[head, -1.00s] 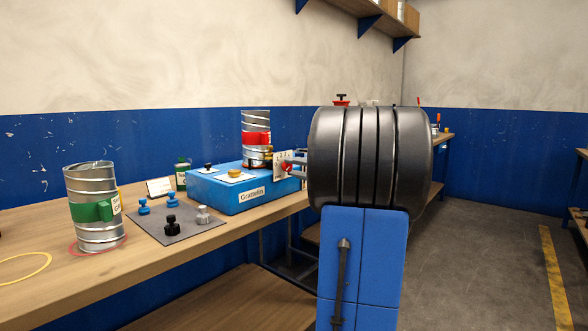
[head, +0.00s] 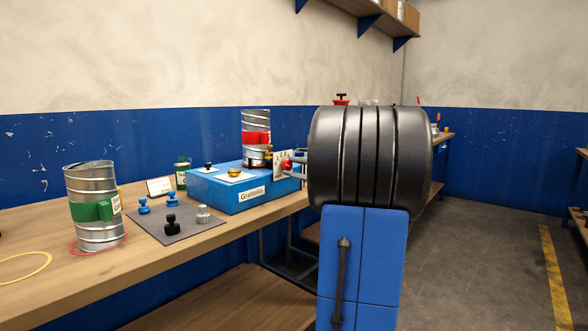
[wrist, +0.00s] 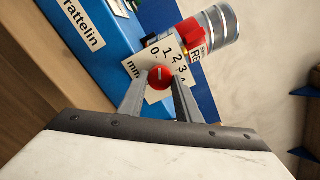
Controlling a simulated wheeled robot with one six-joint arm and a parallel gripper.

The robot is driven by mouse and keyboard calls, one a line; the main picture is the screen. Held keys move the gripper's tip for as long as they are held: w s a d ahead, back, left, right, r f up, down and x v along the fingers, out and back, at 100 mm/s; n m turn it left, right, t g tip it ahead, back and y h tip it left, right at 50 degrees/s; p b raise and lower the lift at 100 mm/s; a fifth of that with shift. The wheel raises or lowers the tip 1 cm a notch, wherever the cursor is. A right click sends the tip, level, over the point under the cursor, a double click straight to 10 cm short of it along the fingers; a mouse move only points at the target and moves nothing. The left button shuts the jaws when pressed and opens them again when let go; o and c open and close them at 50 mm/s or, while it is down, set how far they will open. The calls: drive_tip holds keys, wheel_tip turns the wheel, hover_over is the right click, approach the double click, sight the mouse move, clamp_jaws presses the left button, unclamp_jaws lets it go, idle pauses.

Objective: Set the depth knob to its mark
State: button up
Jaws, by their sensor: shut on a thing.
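The depth knob is a small red round knob (wrist: 161,77) with a pale pointer line, in front of a white scale plate (wrist: 152,62) marked 0, 1, 2, 3 and mm. The plate is on the end of the blue machine (head: 240,188) labelled Grattelin. My gripper (wrist: 160,84) is shut on the red knob, one finger on each side, in the wrist view. In the head view the knob (head: 287,165) shows at the fingertips, and my dark arm hides what lies to its right. The pointer's exact reading is too small to tell.
A spiral duct piece with a red band (head: 256,145) stands upright at the machine. Another with a green band (head: 94,205) stands at left on the bench (head: 150,270). A grey mat (head: 178,225) with several small knobs lies between.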

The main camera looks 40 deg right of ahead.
drive_tip(key=m, duration=0.5)
drive_tip(key=shift+f+m, duration=0.15)
drive_tip(key=shift+m, duration=0.15)
drive_tip(key=shift+a+m, duration=0.1)
drive_tip(key=shift+m, duration=2.1)
drive_tip(key=o, duration=1.1)
drive_tip(key=shift+c, duration=0.2)
drive_tip(key=s+d, duration=0.1)
drive_tip(key=s, duration=1.6)
drive_tip(key=shift+s+d, duration=0.2)
drive_tip(key=shift+s, duration=0.05)
